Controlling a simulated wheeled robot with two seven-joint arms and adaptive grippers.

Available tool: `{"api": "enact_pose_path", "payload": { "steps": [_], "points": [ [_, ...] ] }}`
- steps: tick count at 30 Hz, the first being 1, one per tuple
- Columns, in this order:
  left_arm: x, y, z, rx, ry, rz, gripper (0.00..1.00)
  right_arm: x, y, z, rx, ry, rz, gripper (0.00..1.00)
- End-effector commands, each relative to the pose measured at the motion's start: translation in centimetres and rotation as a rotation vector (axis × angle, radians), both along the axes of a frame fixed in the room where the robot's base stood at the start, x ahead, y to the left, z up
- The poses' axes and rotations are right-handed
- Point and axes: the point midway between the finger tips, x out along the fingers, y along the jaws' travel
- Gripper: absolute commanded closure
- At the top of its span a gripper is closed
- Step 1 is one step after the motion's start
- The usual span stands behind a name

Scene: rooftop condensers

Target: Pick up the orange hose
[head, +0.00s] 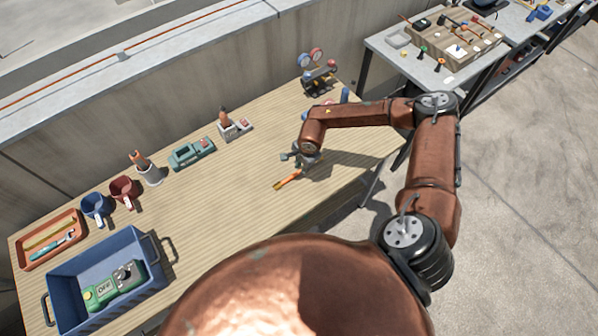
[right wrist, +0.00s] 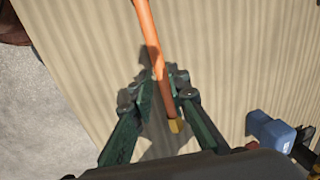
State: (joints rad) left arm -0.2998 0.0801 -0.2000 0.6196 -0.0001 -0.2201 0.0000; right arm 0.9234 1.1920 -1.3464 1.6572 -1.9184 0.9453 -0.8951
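The orange hose (head: 287,180) is a short, thin piece with a brass-coloured end, near the middle of the wooden table in the head view. In the right wrist view the hose (right wrist: 154,50) runs from the top edge down between the fingers, its brass end toward the palm. My right gripper (head: 302,160) points down at the table. In the wrist view its green fingers (right wrist: 163,85) lean in close on both sides of the hose and look shut on it. Whether the hose is clear of the tabletop is hard to tell. My left gripper is out of view.
On the wooden table (head: 240,190) stand a gauge set (head: 318,75), a green device (head: 192,152), two mugs, an orange tray (head: 50,240) and a blue crate (head: 150,262). A blue item (right wrist: 272,131) lies beside the gripper. The tabletop left of the hose is clear.

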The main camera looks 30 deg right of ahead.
Motion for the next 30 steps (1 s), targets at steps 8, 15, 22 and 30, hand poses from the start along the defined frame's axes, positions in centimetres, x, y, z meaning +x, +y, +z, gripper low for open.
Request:
{"api": "enact_pose_path", "payload": {
  "steps": [8,15,22,30],
  "points": [
    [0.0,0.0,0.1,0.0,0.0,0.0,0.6,0.5,0.3,-3.0,0.003,0.0,-0.003,0.84],
    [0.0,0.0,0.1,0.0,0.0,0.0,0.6,0.5,0.3,-3.1,0.003,0.0,-0.003,0.85],
    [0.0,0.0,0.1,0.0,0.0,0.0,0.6,0.5,0.3,-3.0,0.004,0.0,-0.002,1.0],
    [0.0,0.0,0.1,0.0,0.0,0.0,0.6,0.6,0.3,-3.0,0.004,0.0,-0.002,1.0]
  ]
}}
